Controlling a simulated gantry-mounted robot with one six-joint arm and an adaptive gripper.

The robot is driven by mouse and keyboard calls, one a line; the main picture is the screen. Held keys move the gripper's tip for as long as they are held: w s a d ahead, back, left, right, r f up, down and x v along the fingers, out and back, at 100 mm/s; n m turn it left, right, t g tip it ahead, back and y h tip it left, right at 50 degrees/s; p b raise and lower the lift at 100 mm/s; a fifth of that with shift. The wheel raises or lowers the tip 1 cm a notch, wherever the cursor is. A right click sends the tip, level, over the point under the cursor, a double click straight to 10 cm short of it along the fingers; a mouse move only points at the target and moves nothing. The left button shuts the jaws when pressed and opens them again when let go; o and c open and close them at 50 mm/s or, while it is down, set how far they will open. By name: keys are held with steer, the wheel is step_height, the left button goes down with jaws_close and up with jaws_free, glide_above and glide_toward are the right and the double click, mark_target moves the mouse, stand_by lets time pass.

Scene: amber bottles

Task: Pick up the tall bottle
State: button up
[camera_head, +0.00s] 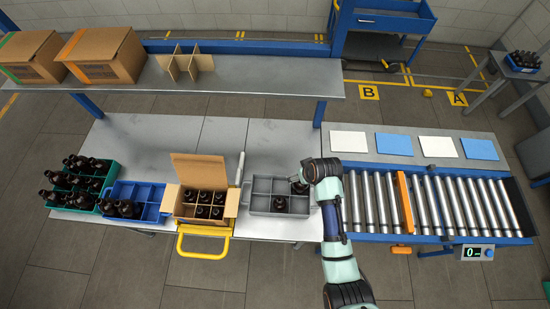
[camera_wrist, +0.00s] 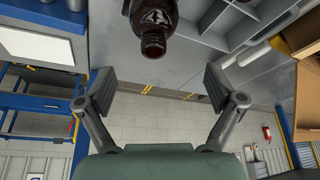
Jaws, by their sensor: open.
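An amber bottle (camera_wrist: 152,25) with white markings hangs into the top of the wrist view, its neck pointing down in the picture. My gripper (camera_wrist: 159,82) is open, and its two fingers stand apart with nothing between them. The bottle's neck lies just beyond the fingertips, apart from them. In the head view my gripper (camera_head: 299,184) is at the right side of the grey divided tray (camera_head: 262,211). A dark bottle (camera_head: 280,204) stands in a front compartment of that tray. I cannot tell from the head view which bottle is the tall one.
A cardboard box (camera_head: 198,168) with several bottles stands left of the grey tray. Further left are a blue crate (camera_head: 150,194) and a green crate (camera_head: 107,180) with more bottles. A roller conveyor (camera_head: 440,205) lies to the right. A shelf (camera_head: 250,80) spans the back.

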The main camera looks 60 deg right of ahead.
steer(key=shift+s+d+f, duration=0.1)
steer(key=shift+s+f, duration=0.05)
steer(key=shift+s, duration=0.2)
steer(key=shift+f, duration=0.35)
steer(key=x, duration=0.6)
steer(key=shift+s+a+f, duration=0.2)
steer(key=shift+s, duration=0.15)
steer(key=shift+w+d+f, duration=0.15)
steer(key=shift+w+f, duration=0.05)
steer(key=shift+f, duration=0.2)
jaws_close()
steer(key=shift+r, duration=0.1)
step_height(320, 180, up, 20)
